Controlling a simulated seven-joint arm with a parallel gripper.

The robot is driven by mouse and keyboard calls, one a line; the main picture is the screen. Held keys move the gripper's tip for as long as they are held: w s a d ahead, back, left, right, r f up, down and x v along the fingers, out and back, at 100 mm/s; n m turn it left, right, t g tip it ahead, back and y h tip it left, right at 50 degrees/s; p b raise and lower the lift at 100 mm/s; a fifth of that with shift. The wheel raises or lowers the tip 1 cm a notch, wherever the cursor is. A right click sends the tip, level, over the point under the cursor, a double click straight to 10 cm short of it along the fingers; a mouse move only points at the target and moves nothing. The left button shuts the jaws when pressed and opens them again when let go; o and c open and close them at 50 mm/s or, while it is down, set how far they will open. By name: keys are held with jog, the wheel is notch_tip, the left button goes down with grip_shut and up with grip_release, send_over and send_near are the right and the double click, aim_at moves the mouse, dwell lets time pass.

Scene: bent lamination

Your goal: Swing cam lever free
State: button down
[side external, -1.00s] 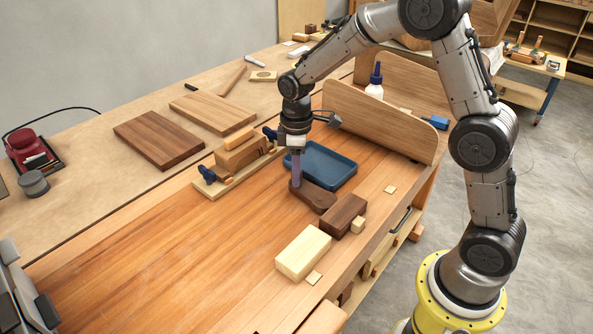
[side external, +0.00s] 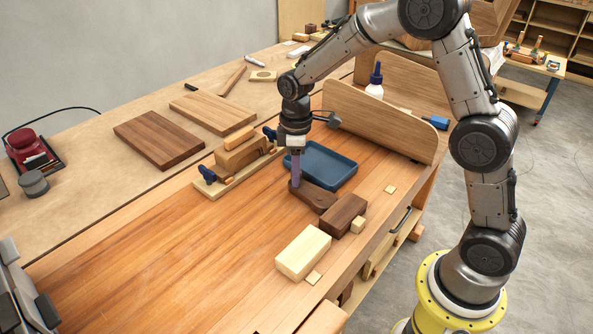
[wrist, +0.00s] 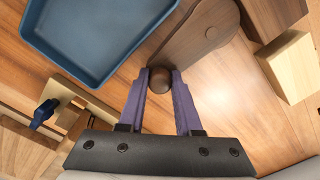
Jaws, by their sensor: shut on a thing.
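The cam lever (side external: 318,197) is a dark brown wooden piece lying on the bench, with its wide end beside a dark wooden block (side external: 343,213). In the wrist view the lever (wrist: 190,42) has a round pin or hole in its wide end and a round knob (wrist: 159,86) at its narrow end. My gripper (side external: 295,183) points down at the narrow end. In the wrist view the purple fingers of my gripper (wrist: 160,78) are shut on the knob, one on each side. The fingers partly hide the knob in the side view.
A blue tray (side external: 348,176) stands close behind the lever. A pale block (side external: 302,252) lies in front of the dark block. A wooden fixture with blue clamps (side external: 207,174) is to the left. An upright board (side external: 385,122) stands behind the tray. The bench's front left is clear.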

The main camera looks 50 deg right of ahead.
jog(key=a+n, duration=0.2)
jog(key=n, duration=0.1)
jog(key=shift+a+r, duration=0.1)
jog(key=shift+s+a+n, duration=0.15)
jog(key=shift+a+n, duration=0.45)
jog(key=shift+n, duration=0.4)
jog(key=a+n, duration=0.1)
jog(key=s+n, duration=0.1)
jog(key=n, duration=0.1)
jog(key=a+n, duration=0.1)
jog(key=shift+s+a, duration=0.3)
jog(key=shift+a, duration=0.05)
jog(key=n, duration=0.1)
jog(key=s+a+n, duration=0.1)
jog(key=n, duration=0.1)
jog(key=shift+s+a, duration=0.1)
jog(key=shift+s, duration=0.1)
jog(key=n, duration=0.1)
jog(key=s+a+n, duration=0.1)
jog(key=shift+s+n, duration=0.3)
jog(key=shift+n, duration=0.1)
jog(key=shift+s+a+n, duration=0.1)
jog(key=shift+s+n, duration=0.6)
jog(key=shift+n, duration=0.4)
jog(key=shift+s+a+n, duration=0.1)
jog(key=shift+s+n, duration=0.6)
jog(key=shift+n, duration=0.4)
jog(key=c, duration=0.6)
grip_release()
jog(key=shift+s, duration=0.1)
